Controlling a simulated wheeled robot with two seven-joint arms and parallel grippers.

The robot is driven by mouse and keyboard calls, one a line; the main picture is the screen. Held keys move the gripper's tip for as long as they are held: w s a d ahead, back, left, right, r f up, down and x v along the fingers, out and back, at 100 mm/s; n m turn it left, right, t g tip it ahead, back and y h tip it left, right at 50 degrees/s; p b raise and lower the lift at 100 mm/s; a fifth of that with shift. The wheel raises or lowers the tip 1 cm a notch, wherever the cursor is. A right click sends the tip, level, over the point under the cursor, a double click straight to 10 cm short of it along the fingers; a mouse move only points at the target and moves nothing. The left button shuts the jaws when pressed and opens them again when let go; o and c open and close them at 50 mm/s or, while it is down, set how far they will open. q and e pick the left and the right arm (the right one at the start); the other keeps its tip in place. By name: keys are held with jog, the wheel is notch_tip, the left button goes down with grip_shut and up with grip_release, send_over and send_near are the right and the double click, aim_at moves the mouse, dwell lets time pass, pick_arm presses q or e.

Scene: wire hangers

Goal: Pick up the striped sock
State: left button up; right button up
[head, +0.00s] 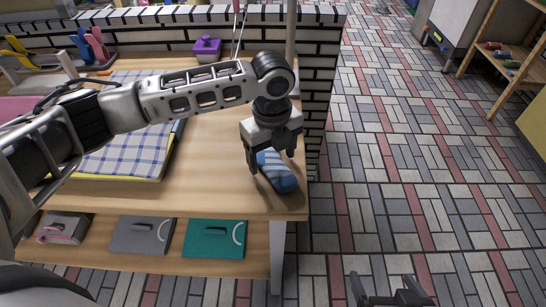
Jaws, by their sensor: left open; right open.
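The striped sock (281,180) is blue with light stripes and lies on the wooden tabletop (215,190) near its front right corner. My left gripper (277,168) points down over the sock, with its open fingers on either side of the sock's upper part. Whether the fingers touch the sock cannot be told. The gripper hides part of the sock's far end. My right gripper (388,292) is open and empty at the bottom edge of the view, over the tiled floor and away from the table.
A folded checked cloth (125,150) lies left on the table, partly behind my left arm. A purple lidded box (206,48) stands at the back. A grey item (141,235) and a teal item (214,238) lie on the lower shelf. A wooden rack (505,60) stands at far right.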

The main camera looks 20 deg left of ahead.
pick_arm(q)
jog(key=shift+f, duration=0.4)
jog(key=c, duration=1.1)
jog(key=shift+o, duration=0.2)
jog(key=shift+r, duration=0.1)
